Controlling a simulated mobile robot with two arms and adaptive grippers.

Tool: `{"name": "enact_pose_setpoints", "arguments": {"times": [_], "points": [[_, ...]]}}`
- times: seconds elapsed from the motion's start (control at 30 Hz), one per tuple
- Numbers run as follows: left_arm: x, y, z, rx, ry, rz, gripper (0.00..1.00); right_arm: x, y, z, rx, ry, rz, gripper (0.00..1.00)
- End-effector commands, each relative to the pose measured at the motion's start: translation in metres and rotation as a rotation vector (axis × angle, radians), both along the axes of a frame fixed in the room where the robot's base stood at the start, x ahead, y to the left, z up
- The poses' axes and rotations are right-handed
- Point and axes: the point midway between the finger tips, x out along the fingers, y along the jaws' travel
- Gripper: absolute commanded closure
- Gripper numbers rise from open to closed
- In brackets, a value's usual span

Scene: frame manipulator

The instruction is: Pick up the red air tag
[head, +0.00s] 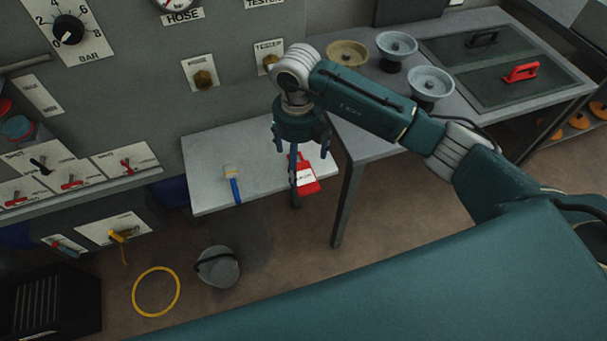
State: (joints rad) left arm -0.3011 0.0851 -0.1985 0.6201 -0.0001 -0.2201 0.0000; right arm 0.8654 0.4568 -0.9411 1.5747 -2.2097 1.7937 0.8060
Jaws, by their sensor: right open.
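The red air tag (306,180) lies on a low grey shelf, near its right end. It is a red tag with a white label, and my gripper covers part of its left side. My right gripper (295,180) points down over the shelf at the tag's left edge. Its fingers are open, and one finger overlaps the tag in the picture. I cannot tell whether it touches the tag. My left gripper is not in view.
A brush with a blue handle (234,186) lies on the shelf (205,160) to the left. A grey table (400,115) with several bowls stands at the right. A yellow ring (137,299) and a grey bucket-like object (218,271) are on the floor. A panel wall rises behind.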

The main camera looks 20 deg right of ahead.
Motion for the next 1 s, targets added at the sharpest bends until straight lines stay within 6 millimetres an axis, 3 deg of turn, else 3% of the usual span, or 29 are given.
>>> {"name": "enact_pose_setpoints", "arguments": {"times": [0.23, 0.4, 0.67, 0.9, 1.0], "points": [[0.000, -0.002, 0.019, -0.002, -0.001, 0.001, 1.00, -0.007, 0.003, -0.028, 0.002, 0.005, 0.000, 0.11], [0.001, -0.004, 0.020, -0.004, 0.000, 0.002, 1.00, -0.006, 0.004, -0.049, 0.002, 0.002, 0.000, 0.11], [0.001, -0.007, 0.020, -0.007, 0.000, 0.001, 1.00, -0.005, 0.003, -0.053, 0.002, -0.001, 0.001, 0.11], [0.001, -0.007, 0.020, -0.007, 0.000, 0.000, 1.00, -0.005, 0.003, -0.053, 0.002, -0.001, 0.001, 0.54], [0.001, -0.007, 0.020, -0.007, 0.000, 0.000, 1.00, -0.005, 0.003, -0.053, 0.002, -0.001, 0.001, 0.54]]}}
